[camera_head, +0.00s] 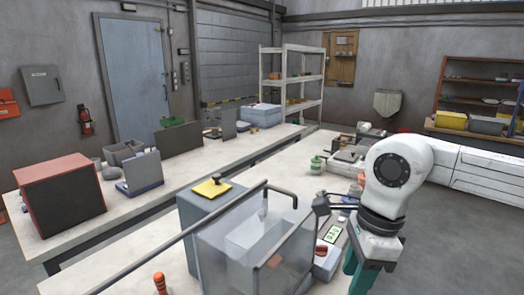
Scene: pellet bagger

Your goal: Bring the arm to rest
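My arm (398,170) shows at the right as a thick white joint with a dark round cap. Below it are a dark ring and a teal section that runs out of the bottom edge. The arm is bent beside the front bench, right of a clear-sided machine (240,240). Nothing is seen held.
The machine's clear panels and metal rails stand close left of the arm. A yellow pad with a black knob (213,188) lies on its grey box. Small items crowd the bench behind the arm. Grey floor shows at the lower right.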

